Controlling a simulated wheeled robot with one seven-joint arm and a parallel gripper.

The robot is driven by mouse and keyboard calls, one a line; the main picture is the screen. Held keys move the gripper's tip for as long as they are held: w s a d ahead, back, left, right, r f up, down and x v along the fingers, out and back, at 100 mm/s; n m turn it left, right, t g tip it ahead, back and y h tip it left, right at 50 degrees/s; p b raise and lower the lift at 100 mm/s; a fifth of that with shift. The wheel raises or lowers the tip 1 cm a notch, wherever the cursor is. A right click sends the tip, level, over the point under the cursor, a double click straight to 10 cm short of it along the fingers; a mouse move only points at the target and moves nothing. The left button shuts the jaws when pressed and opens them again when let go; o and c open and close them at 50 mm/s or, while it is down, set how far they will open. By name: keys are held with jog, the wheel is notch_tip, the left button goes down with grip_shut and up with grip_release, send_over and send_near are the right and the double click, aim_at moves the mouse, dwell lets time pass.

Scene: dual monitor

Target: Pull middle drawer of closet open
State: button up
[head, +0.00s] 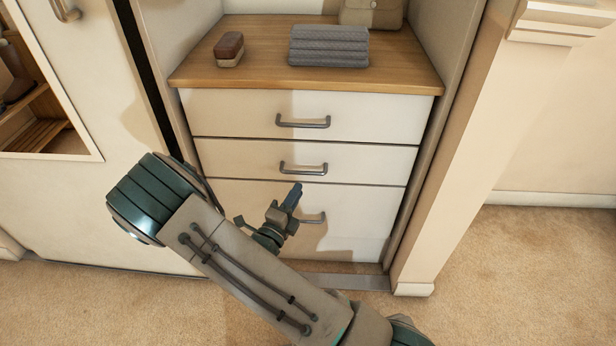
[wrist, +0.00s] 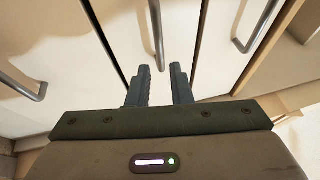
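The closet's middle drawer (head: 235,158) is shut, its white front flush between the top and bottom drawers. Its dark bar handle (head: 303,170) runs level across the middle of the front. In the wrist view the middle handle (wrist: 158,40) lies straight beyond the fingertips, and the drawer gaps run to either side. My gripper (head: 294,193) is just below that handle in the head view, in front of the bottom drawer. In the wrist view my gripper (wrist: 162,72) has its two fingers apart with an empty gap between them. The fingers do not surround the handle.
The top drawer (head: 235,110) and bottom drawer (head: 230,210) are shut. My arm partly hides the bottom drawer and its handle (head: 315,218). Folded grey cloths (head: 328,46), a brush (head: 229,48) and a bag (head: 371,12) sit on the wooden top (head: 265,80). A sliding door (head: 95,190) stands left.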

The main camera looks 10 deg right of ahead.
aim_at(308, 172)
jog(key=b+x, duration=0.2)
jog(key=x, duration=0.6)
jog(key=shift+w, duration=0.1)
jog(key=shift+c, duration=0.3)
grip_shut()
